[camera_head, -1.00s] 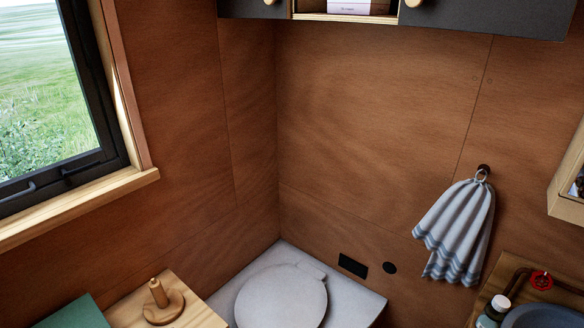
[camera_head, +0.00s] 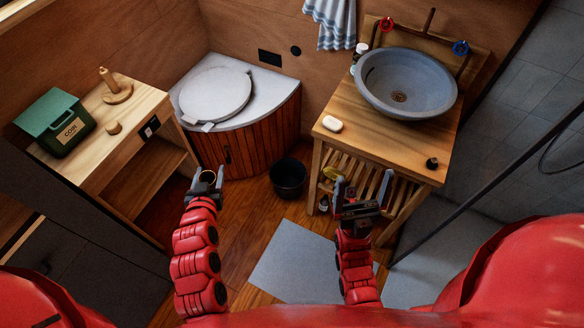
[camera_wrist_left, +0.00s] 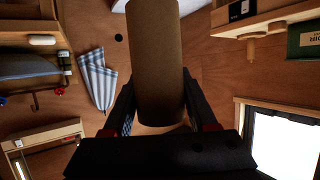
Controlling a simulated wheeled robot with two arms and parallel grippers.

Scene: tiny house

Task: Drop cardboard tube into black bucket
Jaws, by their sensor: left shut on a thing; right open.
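The brown cardboard tube (camera_wrist_left: 157,65) fills the middle of the left wrist view, between the fingers of my left gripper (camera_wrist_left: 157,115). The black bucket (camera_head: 289,177) stands on the wooden floor between the toilet box and the washstand, to the right of my left gripper in the head view. Its opening faces up. My right gripper (camera_head: 362,190) is open and empty, in front of the washstand.
A wooden washstand (camera_head: 345,112) with a grey basin (camera_head: 405,83) stands at the right. A toilet box (camera_head: 250,130) is behind the bucket. A wooden shelf unit (camera_head: 135,120) with a green box (camera_head: 58,125) is at the left. A grey mat (camera_head: 293,265) lies on the floor.

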